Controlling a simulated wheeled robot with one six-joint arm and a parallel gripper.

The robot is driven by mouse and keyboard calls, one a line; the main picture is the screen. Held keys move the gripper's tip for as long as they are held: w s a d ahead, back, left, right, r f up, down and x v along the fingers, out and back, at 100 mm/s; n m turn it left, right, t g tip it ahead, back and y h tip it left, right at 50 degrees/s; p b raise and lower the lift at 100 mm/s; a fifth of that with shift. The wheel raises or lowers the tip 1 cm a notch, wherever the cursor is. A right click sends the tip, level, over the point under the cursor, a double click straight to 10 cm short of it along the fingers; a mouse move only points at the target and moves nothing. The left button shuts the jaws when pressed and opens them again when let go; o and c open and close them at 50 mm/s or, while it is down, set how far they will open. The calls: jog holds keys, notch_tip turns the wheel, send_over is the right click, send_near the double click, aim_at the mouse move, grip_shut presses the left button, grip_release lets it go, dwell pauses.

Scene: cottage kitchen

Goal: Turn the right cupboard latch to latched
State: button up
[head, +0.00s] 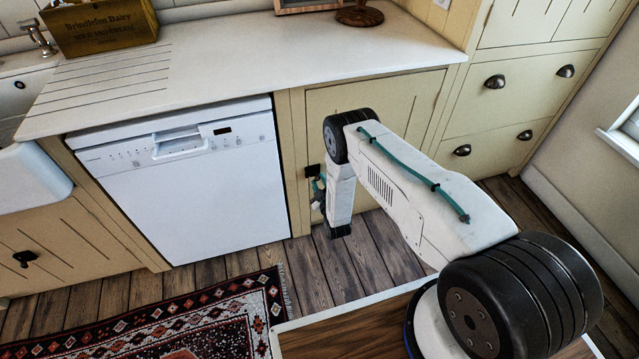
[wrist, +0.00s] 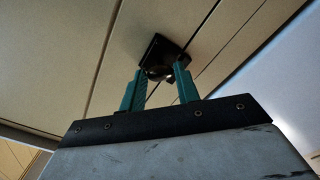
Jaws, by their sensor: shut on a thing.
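The right cupboard latch (head: 312,170) is a small dark metal fitting on the left edge of the cream cupboard door (head: 385,100), just right of the dishwasher. In the wrist view the latch (wrist: 160,48) shows as a dark plate with a rounded knob at the fingertips. My gripper (wrist: 160,78) has a teal finger on each side of the knob and is shut on it. In the head view my arm hides most of the gripper (head: 317,187). I cannot tell from these frames which way the latch is turned.
A white dishwasher (head: 185,170) stands directly left of the door. The worktop (head: 250,55) overhangs above. Drawers with dark cup handles (head: 495,82) are at the right. Another dark latch (head: 24,258) is on the far-left cupboard. A patterned rug (head: 160,325) lies on the floor.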

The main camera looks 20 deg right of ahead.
jog(key=n, duration=0.4)
jog(key=shift+n, duration=0.3)
jog(key=n, duration=0.4)
jog(key=shift+n, duration=0.4)
jog(key=o, duration=1)
jog(key=shift+s, duration=0.1)
jog(key=s, duration=0.7)
jog(key=shift+s, duration=0.3)
